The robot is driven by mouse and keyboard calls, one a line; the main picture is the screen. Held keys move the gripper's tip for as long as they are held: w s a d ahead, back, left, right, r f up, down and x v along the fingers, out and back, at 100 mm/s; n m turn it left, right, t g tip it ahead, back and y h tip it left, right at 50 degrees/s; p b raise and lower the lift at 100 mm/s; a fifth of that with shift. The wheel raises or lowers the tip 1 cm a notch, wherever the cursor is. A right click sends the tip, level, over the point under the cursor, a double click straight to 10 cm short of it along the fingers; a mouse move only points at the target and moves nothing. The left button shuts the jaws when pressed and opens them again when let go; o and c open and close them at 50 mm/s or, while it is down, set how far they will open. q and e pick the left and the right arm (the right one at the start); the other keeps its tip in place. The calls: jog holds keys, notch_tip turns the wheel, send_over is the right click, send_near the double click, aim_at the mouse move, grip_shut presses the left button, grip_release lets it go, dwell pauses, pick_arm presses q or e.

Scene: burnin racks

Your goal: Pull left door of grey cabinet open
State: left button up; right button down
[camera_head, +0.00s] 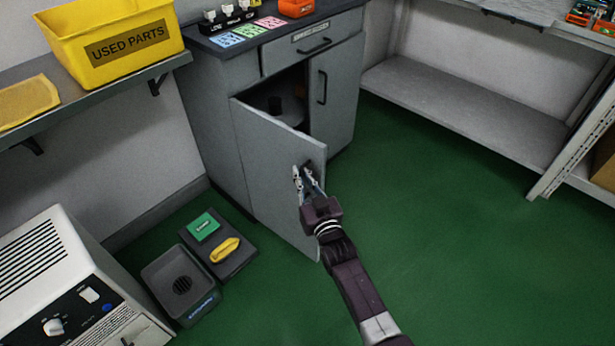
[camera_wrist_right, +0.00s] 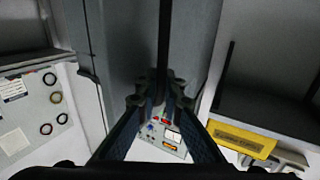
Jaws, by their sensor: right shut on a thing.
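The grey cabinet (camera_head: 222,140) stands against the wall in the head view. Its left door (camera_head: 275,165) is swung partly open, and a dark interior shows behind it. My right gripper (camera_head: 308,178) is shut on the left door's handle (camera_head: 308,163), near the door's free edge. The gripper hides most of the handle in the head view. In the right wrist view the dark bar of the handle (camera_wrist_right: 165,35) runs between my right fingertips (camera_wrist_right: 160,90) against the grey door (camera_wrist_right: 128,45). The right door (camera_head: 335,95) is closed. My left gripper is out of view.
Green floor (camera_head: 450,230) is clear to the right of the door. A grey tray (camera_head: 240,262) and a dark bin (camera_head: 180,282) lie on the floor left of it. A white machine (camera_head: 60,285) stands at the lower left. A shelf (camera_head: 465,110) is at the right.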

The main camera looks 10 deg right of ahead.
jog(key=shift+f, duration=0.1)
jog(key=c, duration=2.3)
grip_release()
jog(key=shift+c, duration=0.2)
jog(key=shift+s, duration=0.1)
jog(key=v, duration=1.1)
jog(key=shift+s+d, duration=0.2)
jog(key=shift+s, duration=0.2)
